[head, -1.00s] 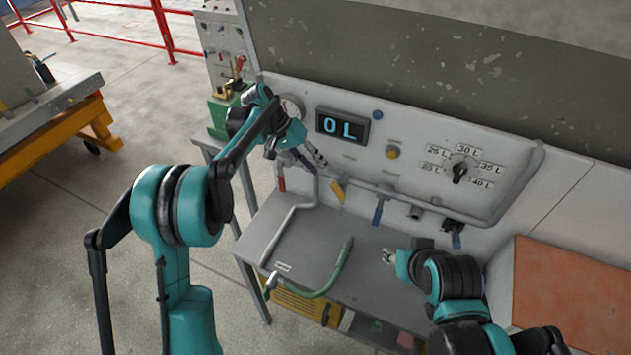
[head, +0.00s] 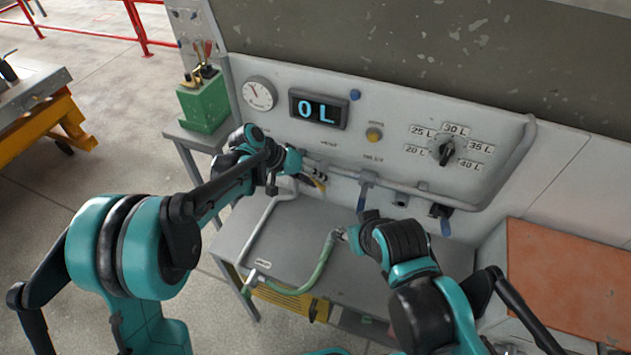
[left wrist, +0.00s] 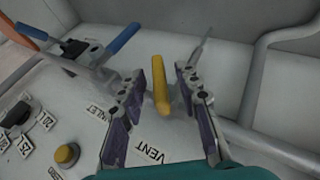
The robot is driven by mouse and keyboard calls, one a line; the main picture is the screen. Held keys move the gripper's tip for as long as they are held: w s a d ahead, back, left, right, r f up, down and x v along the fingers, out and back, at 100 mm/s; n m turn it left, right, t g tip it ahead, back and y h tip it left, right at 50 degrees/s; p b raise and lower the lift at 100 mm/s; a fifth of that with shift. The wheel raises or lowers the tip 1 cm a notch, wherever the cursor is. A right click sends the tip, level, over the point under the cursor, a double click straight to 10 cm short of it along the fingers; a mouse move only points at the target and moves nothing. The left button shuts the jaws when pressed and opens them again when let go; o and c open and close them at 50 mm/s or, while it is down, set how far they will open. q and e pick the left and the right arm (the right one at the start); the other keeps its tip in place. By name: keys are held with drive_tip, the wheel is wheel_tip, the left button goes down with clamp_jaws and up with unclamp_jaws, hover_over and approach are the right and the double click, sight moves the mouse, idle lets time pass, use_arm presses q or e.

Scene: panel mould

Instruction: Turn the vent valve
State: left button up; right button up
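The vent valve's yellow lever (left wrist: 159,84) stands between the two fingers of my left gripper (left wrist: 161,74) in the left wrist view, with a gap on each side. The VENT label (left wrist: 150,151) is on the panel close by. In the head view my left gripper (head: 314,176) is at the pipe below the display and mostly hides the yellow lever (head: 319,184). My left gripper is open. My right gripper (head: 341,234) is at the upper end of the green hose (head: 322,262); whether it grips the hose cannot be told.
Blue-handled valves (head: 362,194) sit along the pipe to the right; one blue handle (left wrist: 122,40) is near my left fingers. The display (head: 318,108) reads 0 L. A gauge (head: 259,93), yellow button (head: 374,135) and selector dial (head: 446,151) are on the panel.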

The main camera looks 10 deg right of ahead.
use_arm(q)
drive_tip(key=shift+d+f, duration=0.1)
clamp_jaws()
drive_tip(key=shift+w+f+g+h+b, duration=0.1)
drive_tip(key=shift+f+g+h+b, duration=0.25)
drive_tip(key=shift+h+b, duration=0.65)
drive_tip(key=n+g+h+b, duration=0.1)
drive_tip(key=h+b, duration=0.1)
drive_tip(key=b, duration=0.2)
drive_tip(key=n+g+h+b, duration=0.1)
drive_tip(key=h+b, duration=0.2)
drive_tip(key=shift+g+h+b, duration=0.25)
drive_tip(key=shift+h+b, duration=0.05)
drive_tip(key=shift+b, duration=0.05)
drive_tip(key=shift+r+n+g+h+b, duration=0.1)
drive_tip(key=shift+n+g+h+b, duration=0.35)
drive_tip(key=shift+h+b, duration=0.55)
